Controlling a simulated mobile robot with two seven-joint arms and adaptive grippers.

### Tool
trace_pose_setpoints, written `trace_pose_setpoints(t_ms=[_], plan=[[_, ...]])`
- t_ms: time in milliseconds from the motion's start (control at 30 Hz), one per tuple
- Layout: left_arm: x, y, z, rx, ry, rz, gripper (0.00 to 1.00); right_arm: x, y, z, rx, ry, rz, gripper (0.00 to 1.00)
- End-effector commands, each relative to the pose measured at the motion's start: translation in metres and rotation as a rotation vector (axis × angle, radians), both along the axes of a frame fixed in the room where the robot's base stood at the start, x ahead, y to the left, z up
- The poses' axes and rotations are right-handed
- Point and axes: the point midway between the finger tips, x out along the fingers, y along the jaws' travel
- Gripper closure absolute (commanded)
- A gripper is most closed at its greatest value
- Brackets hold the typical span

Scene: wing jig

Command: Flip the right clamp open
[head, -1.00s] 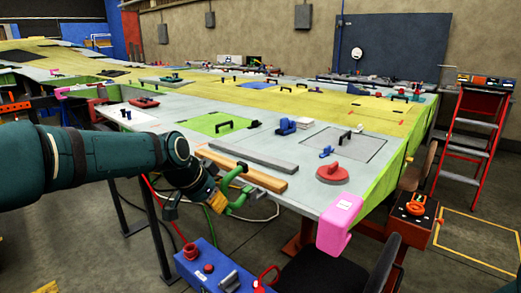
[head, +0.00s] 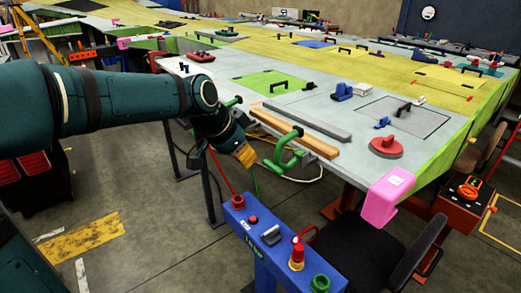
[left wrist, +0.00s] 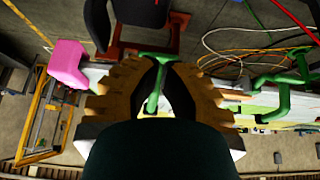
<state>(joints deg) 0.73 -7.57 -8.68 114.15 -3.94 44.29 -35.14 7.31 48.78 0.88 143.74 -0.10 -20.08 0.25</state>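The right clamp (head: 290,150), green, sits at the table's front edge beside a wooden bar, its handle sticking out over the edge. In the left wrist view the right clamp's green handle (left wrist: 155,95) shows in the gap between my finger pads. My left gripper (head: 249,157), with ridged tan pads, is just left of this clamp in the head view and looks apart from it. It is open and empty. A second green clamp (head: 233,102) is farther left along the edge; it also shows in the left wrist view (left wrist: 285,97). My right gripper is out of view.
A blue stand (head: 262,232) with red and green buttons is below and in front of the clamp. A black chair (head: 375,255) is to its right. A pink corner piece (head: 390,195) covers the table corner. Cables hang under the edge.

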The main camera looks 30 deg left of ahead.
Motion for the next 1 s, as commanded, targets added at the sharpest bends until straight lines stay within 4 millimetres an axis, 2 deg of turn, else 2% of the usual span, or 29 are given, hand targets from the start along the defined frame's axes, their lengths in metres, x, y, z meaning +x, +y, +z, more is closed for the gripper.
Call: trace_pose_setpoints(t_ms=[100, 300, 867, 933, 1000], plan=[[-0.015, 0.006, 0.003, 0.0, -0.002, 0.001, 1.0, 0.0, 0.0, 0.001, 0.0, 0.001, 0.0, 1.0], [-0.025, 0.01, 0.004, 0.0, 0.0, 0.001, 1.0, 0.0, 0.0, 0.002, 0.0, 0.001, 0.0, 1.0], [-0.025, 0.01, 0.003, -0.001, 0.001, 0.0, 1.0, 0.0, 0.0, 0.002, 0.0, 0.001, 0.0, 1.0], [-0.022, 0.007, -0.003, -0.003, 0.009, 0.002, 1.0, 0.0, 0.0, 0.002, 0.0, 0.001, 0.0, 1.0], [-0.015, 0.0, -0.019, -0.011, 0.026, 0.01, 1.0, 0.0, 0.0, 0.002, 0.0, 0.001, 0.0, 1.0]])
